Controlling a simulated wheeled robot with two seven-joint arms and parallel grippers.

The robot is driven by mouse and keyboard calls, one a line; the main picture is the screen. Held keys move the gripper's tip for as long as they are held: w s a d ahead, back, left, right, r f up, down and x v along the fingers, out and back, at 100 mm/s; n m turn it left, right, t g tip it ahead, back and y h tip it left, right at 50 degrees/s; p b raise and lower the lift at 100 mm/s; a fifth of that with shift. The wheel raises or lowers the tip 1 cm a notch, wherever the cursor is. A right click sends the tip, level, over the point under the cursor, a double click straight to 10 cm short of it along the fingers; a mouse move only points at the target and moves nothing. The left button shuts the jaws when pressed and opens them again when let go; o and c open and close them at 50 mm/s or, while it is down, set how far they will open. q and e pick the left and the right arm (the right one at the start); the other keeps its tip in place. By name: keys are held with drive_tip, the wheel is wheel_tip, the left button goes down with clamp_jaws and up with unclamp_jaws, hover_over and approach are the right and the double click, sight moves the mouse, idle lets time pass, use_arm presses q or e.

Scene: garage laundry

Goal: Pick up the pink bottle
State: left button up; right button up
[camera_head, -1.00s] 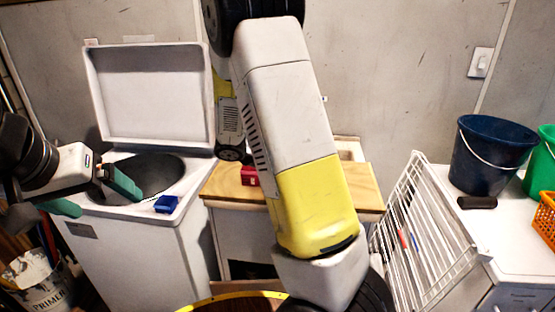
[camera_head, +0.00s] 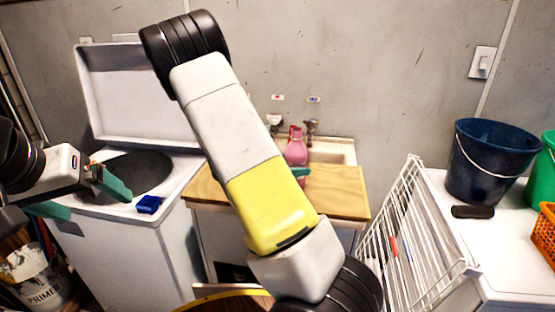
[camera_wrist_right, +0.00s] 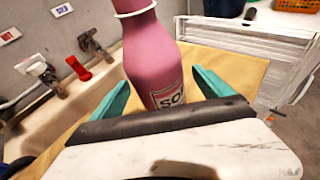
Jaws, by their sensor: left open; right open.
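The pink bottle (camera_head: 296,152) stands upright on the wooden board beside the sink; my right arm crosses in front and hides its lower part in the head view. In the right wrist view the bottle (camera_wrist_right: 153,52), with a white neck band and a "SO…" label, stands between the two green fingers of my open right gripper (camera_wrist_right: 160,92). Whether the fingers touch it, I cannot tell. In the head view only a green finger of that gripper shows beside the bottle. My left gripper (camera_head: 82,196) is open and empty near the front left of the white washer.
The wooden board (camera_head: 340,190) lies before a sink with taps (camera_head: 311,128). A blue block (camera_head: 149,204) sits on the washer (camera_head: 150,250). A white wire rack (camera_head: 410,240) leans at right, near a dark blue bucket (camera_head: 487,165) and an orange basket (camera_head: 546,235).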

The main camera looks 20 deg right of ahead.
sight(302, 164)
drive_tip(key=x, duration=0.5)
drive_tip(key=shift+w+a+f, duration=0.1)
clamp_jaws()
idle(0.3)
